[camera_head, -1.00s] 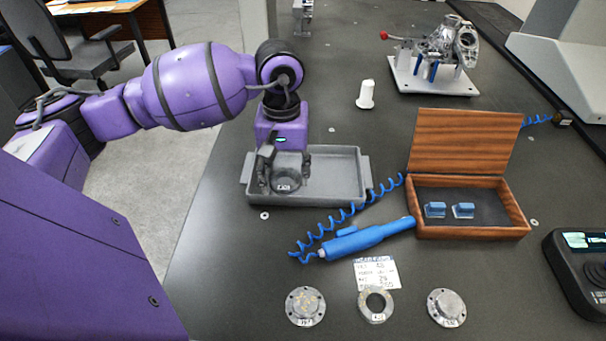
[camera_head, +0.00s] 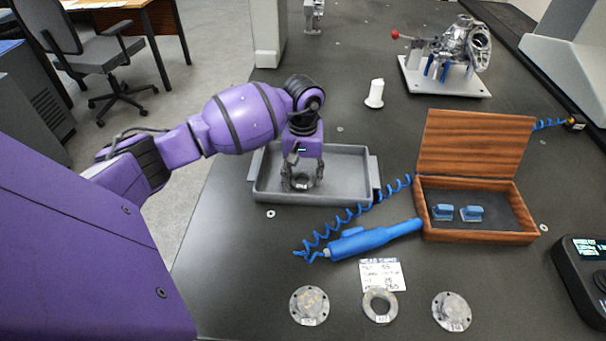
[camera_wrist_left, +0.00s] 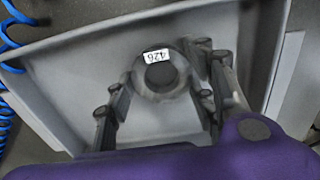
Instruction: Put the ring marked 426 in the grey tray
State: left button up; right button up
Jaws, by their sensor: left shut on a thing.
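The ring marked 426 (camera_wrist_left: 140,80) is a grey metal ring with a white label that reads 426 in the left wrist view. It also shows in the head view (camera_head: 301,187), partly hidden by the fingers. My left gripper (camera_head: 302,180) points down over the grey tray (camera_head: 347,187) and is shut on this ring, with fingers on both sides of it. The ring is within the tray's walls; I cannot tell whether it touches the tray floor. The tray also fills much of the left wrist view (camera_wrist_left: 70,95). My right gripper is not in view.
Two flanged discs (camera_head: 309,305) (camera_head: 452,311) and another ring (camera_head: 380,306) lie at the front by a paper card (camera_head: 380,274). A blue tool (camera_head: 372,239) with a coiled cord lies right of the tray. An open wooden box (camera_head: 475,236) stands farther right.

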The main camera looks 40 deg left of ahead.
pick_arm(q)
jog(key=o, duration=1.1)
jog(key=shift+f, duration=0.15)
jog(key=shift+c, duration=0.2)
jog(key=o, duration=0.5)
jog(key=shift+c, duration=0.2)
notch_tip(320, 180, up, 12)
jog(key=shift+r, duration=0.25)
